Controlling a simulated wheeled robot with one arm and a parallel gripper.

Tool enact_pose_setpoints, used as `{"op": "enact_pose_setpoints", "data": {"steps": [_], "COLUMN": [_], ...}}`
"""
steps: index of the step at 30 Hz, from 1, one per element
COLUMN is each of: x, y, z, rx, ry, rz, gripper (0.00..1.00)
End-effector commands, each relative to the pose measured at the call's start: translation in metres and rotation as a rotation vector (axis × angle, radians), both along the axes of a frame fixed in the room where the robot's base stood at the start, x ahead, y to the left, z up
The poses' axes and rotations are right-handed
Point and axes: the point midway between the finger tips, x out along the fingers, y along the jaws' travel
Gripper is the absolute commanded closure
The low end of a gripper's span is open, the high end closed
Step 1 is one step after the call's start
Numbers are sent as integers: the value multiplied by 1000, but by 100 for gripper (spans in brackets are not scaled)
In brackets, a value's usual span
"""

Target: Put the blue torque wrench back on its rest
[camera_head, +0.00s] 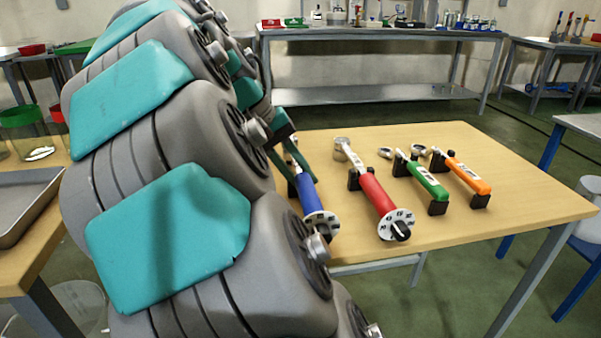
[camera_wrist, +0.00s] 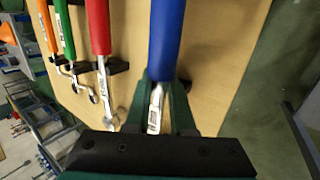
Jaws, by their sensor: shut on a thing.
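The blue torque wrench (camera_head: 307,190) is at the left of the wooden table, its blue handle toward the front, with a pale marked dial at the handle's end. My gripper (camera_head: 284,150) is shut on its silver shaft, just behind the handle. In the wrist view my gripper (camera_wrist: 158,108) has a finger on each side of the shaft, and the blue handle (camera_wrist: 167,40) runs up out of frame. A dark block, likely its rest (camera_wrist: 184,84), shows partly beside the handle. I cannot tell whether the wrench touches it. The wrench's head is hidden.
To the right, a red wrench (camera_head: 374,192), a green wrench (camera_head: 428,181) and an orange wrench (camera_head: 467,177) lie on black rests. The table's right part (camera_head: 535,190) is clear. A metal tray (camera_head: 22,205) lies on another table at left.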

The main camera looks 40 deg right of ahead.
Motion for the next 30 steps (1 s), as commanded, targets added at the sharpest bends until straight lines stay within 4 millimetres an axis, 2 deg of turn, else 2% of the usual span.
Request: {"op": "enact_pose_setpoints", "data": {"steps": [4,5,14,30], "x": [0,0,1,1], "y": [0,0,0,3], "z": [-4,-4,-4,-3], "rx": [-2,-2,1,8], "ry": [-1,-1,-1,0], "rz": [1,1,1,3], "gripper": [100,77,43,43]}}
